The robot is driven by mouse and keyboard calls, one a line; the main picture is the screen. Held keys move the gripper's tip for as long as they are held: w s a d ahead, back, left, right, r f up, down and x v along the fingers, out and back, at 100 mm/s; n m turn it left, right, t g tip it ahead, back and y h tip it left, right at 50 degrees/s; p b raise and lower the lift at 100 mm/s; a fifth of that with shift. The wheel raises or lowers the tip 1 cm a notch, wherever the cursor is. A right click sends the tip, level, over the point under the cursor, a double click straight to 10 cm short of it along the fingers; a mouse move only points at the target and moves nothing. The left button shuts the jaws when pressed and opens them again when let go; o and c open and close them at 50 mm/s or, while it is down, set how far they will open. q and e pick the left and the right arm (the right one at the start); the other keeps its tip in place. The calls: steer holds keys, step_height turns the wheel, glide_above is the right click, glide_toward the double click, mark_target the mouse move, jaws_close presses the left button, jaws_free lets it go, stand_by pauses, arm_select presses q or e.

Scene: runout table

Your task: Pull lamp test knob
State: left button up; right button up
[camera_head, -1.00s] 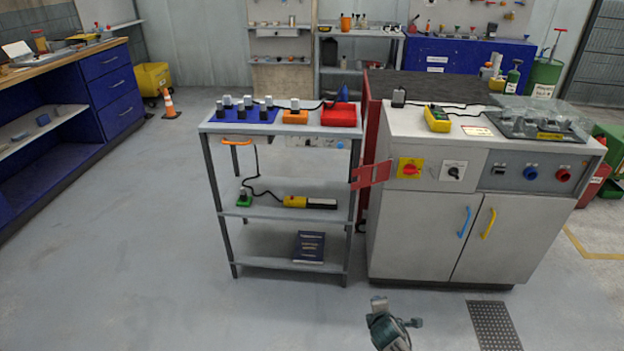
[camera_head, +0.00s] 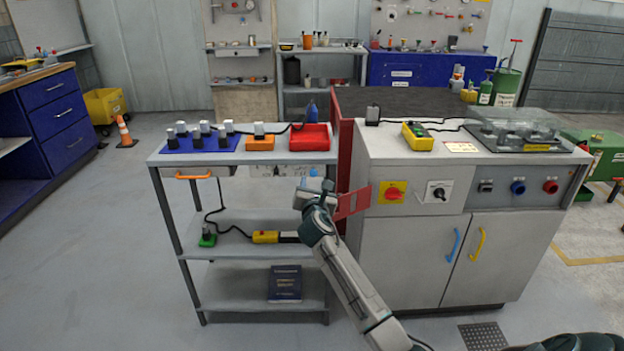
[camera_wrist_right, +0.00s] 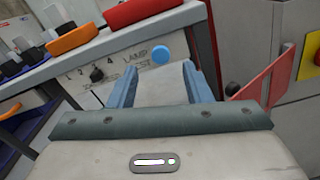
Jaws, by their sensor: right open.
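The lamp test knob is a round blue knob (camera_wrist_right: 161,54) on a pale panel under the shelf top, beside printed LAMP TEST lettering. In the head view the panel (camera_head: 284,171) shows below the red bin, partly hidden by my right gripper. My right gripper (camera_head: 318,190) is raised in front of the shelf's right side. In the right wrist view its two blue fingers (camera_wrist_right: 160,78) are apart with nothing between them, and the knob shows just beyond their tips. I cannot tell the exact gap. My left gripper is not in view.
A black knob (camera_wrist_right: 97,75) sits left on the panel. A red hinged plate (camera_head: 353,202) juts out close right of my gripper, near the grey cabinet (camera_head: 405,265). A blue tray (camera_head: 200,148), orange box (camera_head: 260,144) and red bin (camera_head: 309,143) stand on the shelf top.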

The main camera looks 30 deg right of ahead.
mark_target(313, 174)
steer(key=x, duration=0.4)
steer(key=shift+w+d, duration=0.15)
steer(key=shift+w, duration=0.1)
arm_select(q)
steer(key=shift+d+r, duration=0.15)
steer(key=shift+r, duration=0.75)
arm_select(e)
steer(key=shift+c, duration=0.3)
